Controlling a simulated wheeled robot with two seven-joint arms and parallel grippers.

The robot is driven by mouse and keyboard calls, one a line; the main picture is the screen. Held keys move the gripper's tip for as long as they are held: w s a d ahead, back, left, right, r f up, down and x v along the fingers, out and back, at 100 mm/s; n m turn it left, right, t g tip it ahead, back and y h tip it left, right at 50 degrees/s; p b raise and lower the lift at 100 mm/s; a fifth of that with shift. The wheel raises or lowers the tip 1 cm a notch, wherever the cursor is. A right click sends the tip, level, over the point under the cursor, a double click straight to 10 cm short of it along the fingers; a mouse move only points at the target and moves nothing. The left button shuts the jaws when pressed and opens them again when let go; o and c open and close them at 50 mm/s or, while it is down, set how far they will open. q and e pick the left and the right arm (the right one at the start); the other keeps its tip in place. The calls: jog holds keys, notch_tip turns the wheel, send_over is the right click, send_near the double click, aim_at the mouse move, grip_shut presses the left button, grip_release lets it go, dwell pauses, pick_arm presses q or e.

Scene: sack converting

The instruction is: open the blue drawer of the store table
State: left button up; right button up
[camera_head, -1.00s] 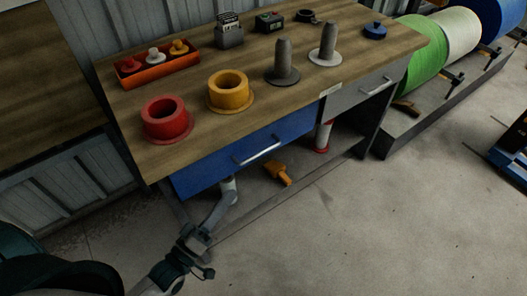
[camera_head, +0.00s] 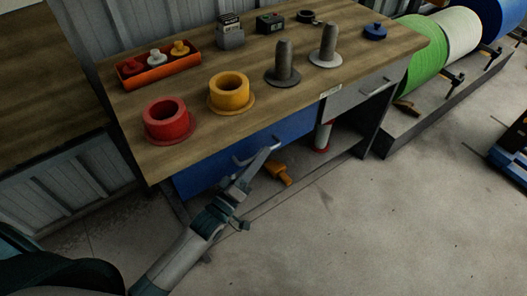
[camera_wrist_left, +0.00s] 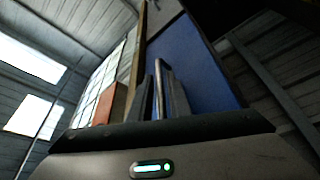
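The blue drawer (camera_head: 203,177) is under the left part of the store table's wooden top (camera_head: 290,93). Its front looks flush with the table, so the drawer appears closed. In the left wrist view a thin bar (camera_wrist_left: 158,88) stands between the two dark fingers, with the blue front (camera_wrist_left: 200,65) behind. The gap looks narrow, and I cannot tell whether the fingers press on the bar. My right gripper is not in view.
On the top stand a red spool (camera_head: 167,122), a yellow spool (camera_head: 230,93), two grey spindles and an orange tray (camera_head: 160,70). A grey drawer (camera_head: 358,95) is to the right. An orange object (camera_head: 278,173) lies below. The floor in front is clear.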

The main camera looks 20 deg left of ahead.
pick_arm(q)
jog(key=shift+x, duration=0.85)
grip_shut()
